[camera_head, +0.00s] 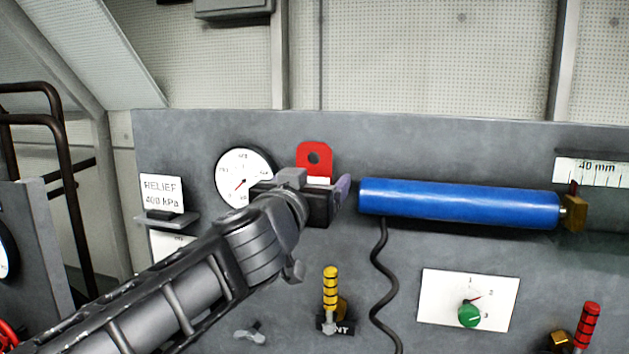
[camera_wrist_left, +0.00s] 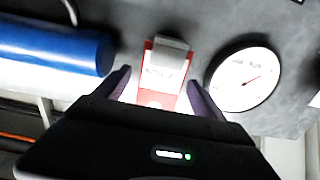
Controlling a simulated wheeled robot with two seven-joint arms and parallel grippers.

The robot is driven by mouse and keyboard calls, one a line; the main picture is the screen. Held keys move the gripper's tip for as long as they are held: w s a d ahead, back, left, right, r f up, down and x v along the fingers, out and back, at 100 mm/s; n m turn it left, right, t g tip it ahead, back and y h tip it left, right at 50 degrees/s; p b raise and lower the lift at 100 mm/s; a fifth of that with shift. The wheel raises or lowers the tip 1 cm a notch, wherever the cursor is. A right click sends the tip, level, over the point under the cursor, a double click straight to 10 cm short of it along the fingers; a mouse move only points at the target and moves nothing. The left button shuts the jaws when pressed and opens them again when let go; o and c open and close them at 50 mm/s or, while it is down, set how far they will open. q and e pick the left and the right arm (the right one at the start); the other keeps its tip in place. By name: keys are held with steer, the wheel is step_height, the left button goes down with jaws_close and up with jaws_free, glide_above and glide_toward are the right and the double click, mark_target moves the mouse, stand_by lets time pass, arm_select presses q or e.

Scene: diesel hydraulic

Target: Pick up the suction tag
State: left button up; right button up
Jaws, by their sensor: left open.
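The suction tag (camera_head: 315,157) is a red plate with a dark hole near its top and a white band lower down. It stands against the grey panel between the round gauge and the blue cylinder. My left gripper (camera_head: 321,190) is in front of its lower part and hides that part in the head view. In the left wrist view the tag (camera_wrist_left: 165,72) lies between the two open fingers of my left gripper (camera_wrist_left: 160,88), with a gap on each side. Its lettering is too blurred to read. My right gripper is not in view.
A white round gauge (camera_head: 243,176) is close on the left, and a blue cylinder (camera_head: 460,203) close on the right. Below are a yellow-banded handle (camera_head: 330,288), a black coiled cord (camera_head: 383,290) and a green knob (camera_head: 469,316). A relief label (camera_head: 162,194) stands further left.

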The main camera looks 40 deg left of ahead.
arm_select(q)
steer(key=shift+w+a, duration=0.15)
steer(key=shift+w, duration=0.2)
steer(key=shift+s, duration=0.1)
steer(key=c, duration=1.4)
steer(key=shift+c, duration=0.2)
steer(key=shift+r, duration=5)
